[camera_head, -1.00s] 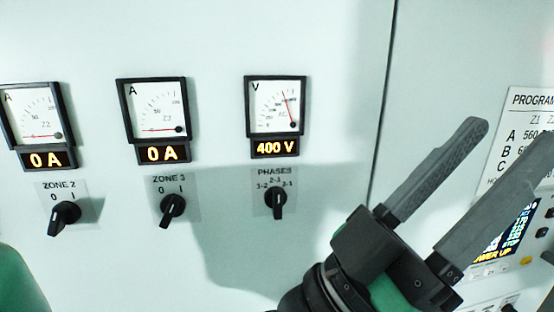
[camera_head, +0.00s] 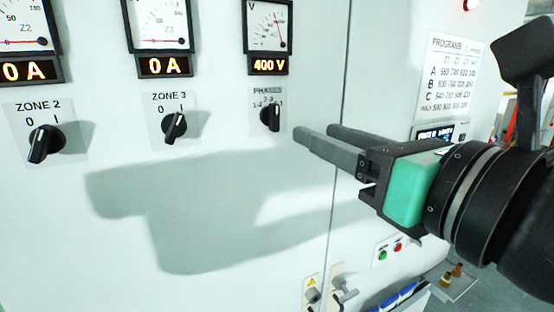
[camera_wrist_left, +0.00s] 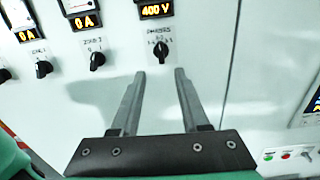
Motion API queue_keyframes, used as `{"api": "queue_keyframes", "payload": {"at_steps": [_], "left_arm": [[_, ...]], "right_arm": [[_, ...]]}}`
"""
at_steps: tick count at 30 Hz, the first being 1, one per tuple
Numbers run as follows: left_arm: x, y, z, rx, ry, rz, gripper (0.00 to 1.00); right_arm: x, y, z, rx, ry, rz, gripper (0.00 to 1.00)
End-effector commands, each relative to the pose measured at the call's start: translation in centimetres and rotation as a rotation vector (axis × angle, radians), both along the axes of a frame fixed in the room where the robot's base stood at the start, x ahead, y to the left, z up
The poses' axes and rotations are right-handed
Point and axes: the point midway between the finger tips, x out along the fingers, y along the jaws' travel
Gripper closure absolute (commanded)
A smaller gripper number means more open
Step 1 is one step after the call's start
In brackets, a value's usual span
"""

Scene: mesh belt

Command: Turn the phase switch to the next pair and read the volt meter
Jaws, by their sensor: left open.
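The phase switch (camera_head: 270,117) is a black knob under the PHASES label, its pointer roughly upward at the middle mark; the small pair labels are blurred. Above it, the volt meter (camera_head: 268,27) has a red needle, and its display (camera_head: 268,65) reads 400 V. My left gripper (camera_head: 315,132) is open and empty, its fingers pointing at the panel just right of and slightly below the knob, apart from it. In the left wrist view, the phase switch (camera_wrist_left: 160,53) shows just beyond the gap between the open fingertips (camera_wrist_left: 159,73). My right gripper is not in view.
The ZONE 3 switch (camera_head: 174,127) and ZONE 2 switch (camera_head: 44,142) are to the left, under meters reading 0 A. A programs card (camera_head: 452,75) and a partly hidden screen (camera_head: 433,135) are to the right. Green and red buttons (camera_head: 390,250) sit lower. The panel below the switches is bare.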

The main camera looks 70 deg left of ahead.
Motion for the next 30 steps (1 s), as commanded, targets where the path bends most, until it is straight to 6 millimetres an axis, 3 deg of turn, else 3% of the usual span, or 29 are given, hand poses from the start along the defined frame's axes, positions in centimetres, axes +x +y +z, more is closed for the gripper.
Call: {"api": "queue_keyframes", "payload": {"at_steps": [1,5,10,24,30], "left_arm": [[-0.5,-0.5,-0.4,-0.01,-0.028,-0.019,0.55],[-0.6,-1.0,-0.1,-0.012,-0.035,-0.035,0.55],[-0.7,0.0,0.0,-0.012,-0.036,-0.031,0.55],[-1.7,9.2,0.1,-0.009,-0.035,-0.027,0.55],[-1.7,10.6,0.0,-0.008,-0.034,-0.031,0.55]], "right_arm": [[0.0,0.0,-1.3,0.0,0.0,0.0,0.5],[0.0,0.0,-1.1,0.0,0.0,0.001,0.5],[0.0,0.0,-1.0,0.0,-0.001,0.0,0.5],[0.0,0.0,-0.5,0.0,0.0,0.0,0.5],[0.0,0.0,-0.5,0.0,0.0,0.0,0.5]]}}
